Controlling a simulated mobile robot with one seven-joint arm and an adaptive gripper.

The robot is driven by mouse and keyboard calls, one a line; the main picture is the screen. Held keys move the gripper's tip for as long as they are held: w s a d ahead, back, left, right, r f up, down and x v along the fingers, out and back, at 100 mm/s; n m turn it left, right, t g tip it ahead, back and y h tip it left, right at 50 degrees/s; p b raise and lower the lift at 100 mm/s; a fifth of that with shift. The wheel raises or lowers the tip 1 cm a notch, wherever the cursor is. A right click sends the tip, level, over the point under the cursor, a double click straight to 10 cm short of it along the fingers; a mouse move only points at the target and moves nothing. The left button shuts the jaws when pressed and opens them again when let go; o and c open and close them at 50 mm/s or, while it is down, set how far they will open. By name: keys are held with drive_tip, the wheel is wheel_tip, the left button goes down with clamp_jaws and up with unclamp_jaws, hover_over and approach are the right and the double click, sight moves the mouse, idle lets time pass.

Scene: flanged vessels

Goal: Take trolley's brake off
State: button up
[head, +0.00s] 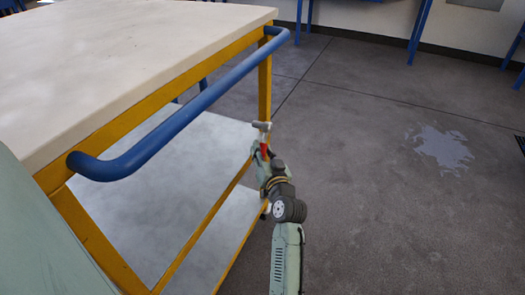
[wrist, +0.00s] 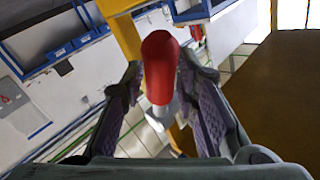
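The trolley fills the left of the head view, with a pale top (head: 120,60), a yellow frame (head: 264,85) and a blue push bar (head: 190,108). A brake lever with a red grip (head: 264,150) and a grey metal end (head: 262,126) is at its right corner post. My gripper (head: 262,158) is at this lever, partly hidden by my own arm. In the wrist view the red grip (wrist: 160,68) stands between the two spread fingers of my gripper (wrist: 160,85). The fingers look open around it, with a gap at the left; contact at the right is unclear.
The trolley's grey lower shelf (head: 185,165) is empty where visible. The grey floor (head: 370,200) to the right is clear, apart from a flat pale patch (head: 440,147). Blue-legged furniture (head: 418,30) stands by the far wall.

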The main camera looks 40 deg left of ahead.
clamp_jaws()
